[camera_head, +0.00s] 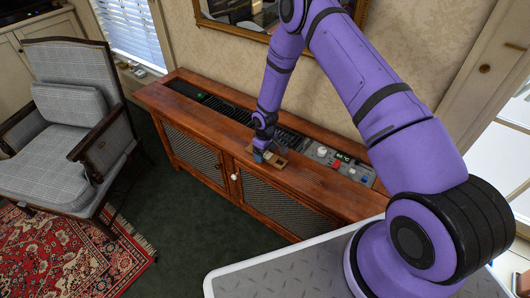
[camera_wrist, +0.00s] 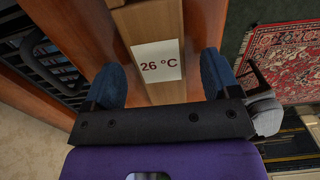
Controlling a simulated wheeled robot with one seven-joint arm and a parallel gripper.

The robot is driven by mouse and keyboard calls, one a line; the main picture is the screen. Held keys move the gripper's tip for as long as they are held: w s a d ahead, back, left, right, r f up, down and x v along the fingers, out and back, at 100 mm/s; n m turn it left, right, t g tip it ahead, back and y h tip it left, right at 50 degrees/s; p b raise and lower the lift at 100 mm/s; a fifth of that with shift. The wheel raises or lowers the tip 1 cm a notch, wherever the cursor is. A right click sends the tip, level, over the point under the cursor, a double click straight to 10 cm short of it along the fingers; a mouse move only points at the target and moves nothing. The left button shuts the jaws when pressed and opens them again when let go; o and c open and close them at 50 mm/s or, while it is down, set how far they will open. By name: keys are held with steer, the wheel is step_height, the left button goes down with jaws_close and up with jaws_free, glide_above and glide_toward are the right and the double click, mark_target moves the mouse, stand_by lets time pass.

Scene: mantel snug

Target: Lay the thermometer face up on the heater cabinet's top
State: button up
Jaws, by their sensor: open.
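The thermometer is a tan wooden block (camera_head: 280,161) with a white panel reading "26 °C". It lies face up on the wooden top of the heater cabinet (camera_head: 213,127), near the front edge. In the wrist view the thermometer (camera_wrist: 150,25) runs between the two blue fingers of my gripper (camera_wrist: 161,62), one on each side, with a gap at each. My gripper (camera_head: 261,156) is open and low over the cabinet top in the head view, partly covering the thermometer there.
A dark grille (camera_head: 227,109) is set into the cabinet top behind the thermometer. A control panel (camera_head: 349,167) with knobs and a small display lies to its right. A grey checked armchair (camera_head: 60,135) and red rug (camera_head: 80,250) are on the left.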

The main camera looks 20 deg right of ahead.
step_height(320, 180, up, 10)
steer(key=shift+r, duration=0.15)
stand_by(0.3)
stand_by(0.4)
